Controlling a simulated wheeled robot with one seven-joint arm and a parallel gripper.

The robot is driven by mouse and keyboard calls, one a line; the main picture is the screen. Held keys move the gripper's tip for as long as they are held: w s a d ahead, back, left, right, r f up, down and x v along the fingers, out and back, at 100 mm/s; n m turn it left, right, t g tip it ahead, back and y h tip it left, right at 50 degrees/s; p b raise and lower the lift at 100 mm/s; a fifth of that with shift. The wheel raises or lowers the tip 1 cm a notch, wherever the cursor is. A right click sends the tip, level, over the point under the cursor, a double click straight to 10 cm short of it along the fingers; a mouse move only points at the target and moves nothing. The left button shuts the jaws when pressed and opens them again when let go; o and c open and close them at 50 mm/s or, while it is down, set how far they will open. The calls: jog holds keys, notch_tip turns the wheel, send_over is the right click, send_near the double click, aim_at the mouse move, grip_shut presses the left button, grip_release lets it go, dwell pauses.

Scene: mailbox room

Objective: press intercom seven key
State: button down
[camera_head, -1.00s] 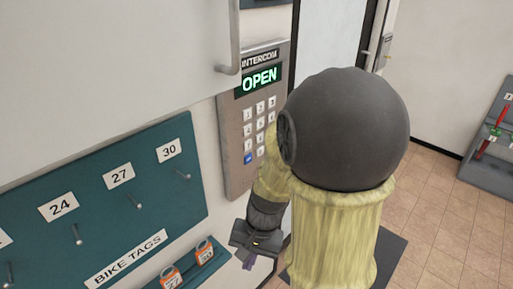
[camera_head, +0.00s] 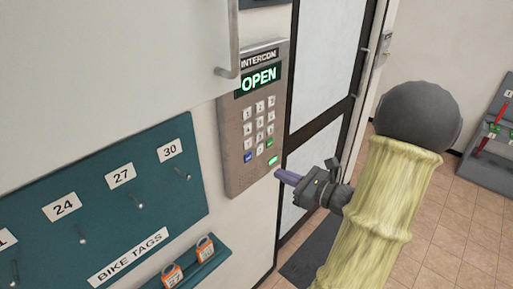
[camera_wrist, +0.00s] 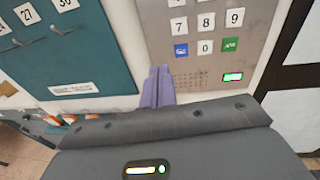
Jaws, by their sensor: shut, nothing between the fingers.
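The intercom (camera_head: 236,165) is a grey-brown wall panel with a lit green display reading OPEN (camera_head: 259,78) above a keypad. The seven key (camera_head: 249,143) is a pale key at the left of the lowest full digit row, above a blue key. In the wrist view the seven key (camera_wrist: 178,25) is clearly visible near the top. My gripper (camera_head: 279,175) is shut and empty, its purple fingers pointing left beside the panel's lower right edge. In the wrist view my gripper's fingers (camera_wrist: 158,72) appear below the blue key, lower than the seven key. No contact shows.
A small green light (camera_head: 272,160) glows on the panel's lower right. A teal bike-tag board (camera_head: 100,190) with pegs and a tag shelf (camera_head: 205,262) lies left. A cabinet handle (camera_head: 230,71) juts out above left. A dark-framed door (camera_head: 318,120) stands right.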

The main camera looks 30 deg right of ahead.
aim_at(249, 144)
jog(key=d+m, duration=0.1)
jog(key=d+r+t+h, duration=0.1)
jog(key=d, duration=0.1)
jog(key=shift+m+t+h, duration=0.3)
jog(key=shift+m, duration=0.1)
jog(key=p+x, duration=0.4)
jog(key=x, duration=0.9)
jog(key=shift+a, duration=0.15)
jog(key=shift+w+a+f, duration=0.1)
jog(key=shift+w, duration=0.35)
